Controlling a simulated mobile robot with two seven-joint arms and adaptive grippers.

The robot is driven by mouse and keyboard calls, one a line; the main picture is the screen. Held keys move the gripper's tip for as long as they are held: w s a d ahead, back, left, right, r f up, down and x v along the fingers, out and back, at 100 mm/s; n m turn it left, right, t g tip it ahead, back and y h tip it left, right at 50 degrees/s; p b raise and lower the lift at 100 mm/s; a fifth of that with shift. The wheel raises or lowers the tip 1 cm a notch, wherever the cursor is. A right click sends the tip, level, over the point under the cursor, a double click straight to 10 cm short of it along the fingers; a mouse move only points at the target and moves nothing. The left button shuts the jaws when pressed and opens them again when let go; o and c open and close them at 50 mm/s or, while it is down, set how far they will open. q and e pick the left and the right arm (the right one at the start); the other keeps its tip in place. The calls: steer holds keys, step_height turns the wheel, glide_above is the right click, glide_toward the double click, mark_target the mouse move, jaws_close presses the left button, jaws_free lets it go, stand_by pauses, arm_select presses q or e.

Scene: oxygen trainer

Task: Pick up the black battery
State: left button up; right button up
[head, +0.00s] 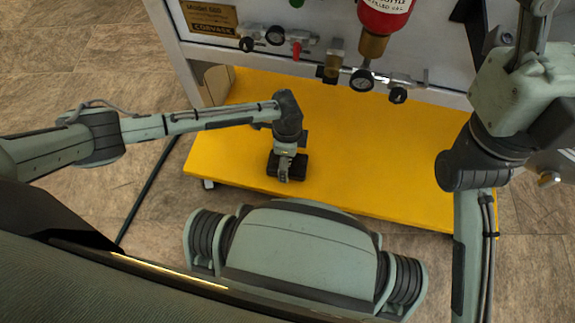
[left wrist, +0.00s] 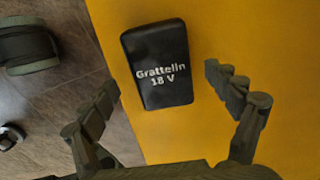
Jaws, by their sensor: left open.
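The black battery (left wrist: 155,88) lies flat on the yellow platform, with "Grattelin 18 V" in pale letters on its top face. In the left wrist view it is in the upper middle, slightly tilted, near the platform's edge. My left gripper (left wrist: 162,82) is open, its fingers to either side of the battery in the picture and apart from it. In the head view the left gripper (head: 284,172) hangs over the battery (head: 299,166) and partly hides it. My right arm is at the right, but its gripper is out of view.
The yellow platform (head: 370,165) is mostly clear around the battery. Behind it stands a grey panel (head: 290,62) with gauges (head: 362,80), valves and a red cylinder (head: 384,15). Brown floor tiles (left wrist: 80,100) lie beyond the platform's edge.

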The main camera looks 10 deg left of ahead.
arm_select(q)
steer(key=shift+f, duration=0.9)
steer(key=shift+c, duration=0.3)
steer(key=c, duration=1.4)
steer(key=shift+c, duration=0.5)
steer(key=shift+r, duration=0.1)
